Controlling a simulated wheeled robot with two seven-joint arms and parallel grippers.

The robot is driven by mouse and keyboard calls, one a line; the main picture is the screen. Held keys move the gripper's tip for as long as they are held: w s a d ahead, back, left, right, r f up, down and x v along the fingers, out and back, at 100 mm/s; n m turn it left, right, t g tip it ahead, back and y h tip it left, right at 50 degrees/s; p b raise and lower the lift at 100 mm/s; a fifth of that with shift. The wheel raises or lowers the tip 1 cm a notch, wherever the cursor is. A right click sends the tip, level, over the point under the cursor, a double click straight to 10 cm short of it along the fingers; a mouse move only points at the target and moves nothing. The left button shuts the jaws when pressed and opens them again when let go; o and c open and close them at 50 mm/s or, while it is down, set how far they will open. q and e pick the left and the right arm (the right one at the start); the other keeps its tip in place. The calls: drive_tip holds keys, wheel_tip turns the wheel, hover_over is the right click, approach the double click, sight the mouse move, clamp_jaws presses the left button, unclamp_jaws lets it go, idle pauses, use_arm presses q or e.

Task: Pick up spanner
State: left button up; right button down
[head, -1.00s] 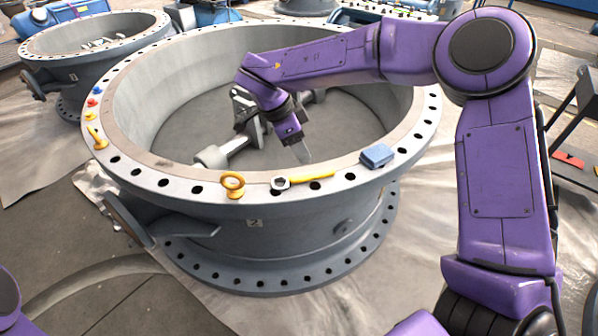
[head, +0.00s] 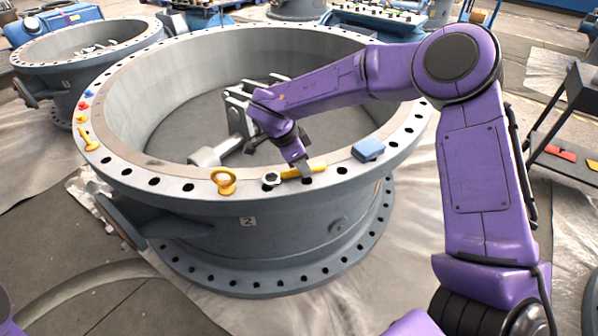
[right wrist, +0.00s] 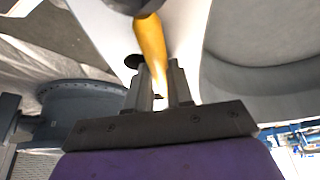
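The spanner has a yellow handle (head: 311,170) and a grey metal head (head: 271,179), and lies on the near rim of the large valve ring. My right gripper (head: 308,170) is down at the rim by the right part of the handle. In the right wrist view the yellow handle (right wrist: 151,42) runs between the two dark fingers of my right gripper (right wrist: 165,82). The fingers stand apart, with a narrow light gap beside the handle, and do not look closed on it. My left gripper is not in view.
The large grey valve ring (head: 130,170) has bolt holes round its rim.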

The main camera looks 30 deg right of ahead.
sight(286, 182)
wheel_tip(286, 182, up, 3)
drive_tip(key=shift+r+p, duration=0.1)
drive_tip(key=shift+p, duration=0.35)
drive_tip(key=a+r+p, duration=0.2)
drive_tip(key=a+r, duration=0.8)
drive_tip(key=a, duration=0.4)
drive_tip(key=shift+s, duration=0.35)
drive_tip(key=c, duration=1.6)
unclamp_jaws()
drive_tip(key=shift+f, duration=0.1)
clamp_jaws()
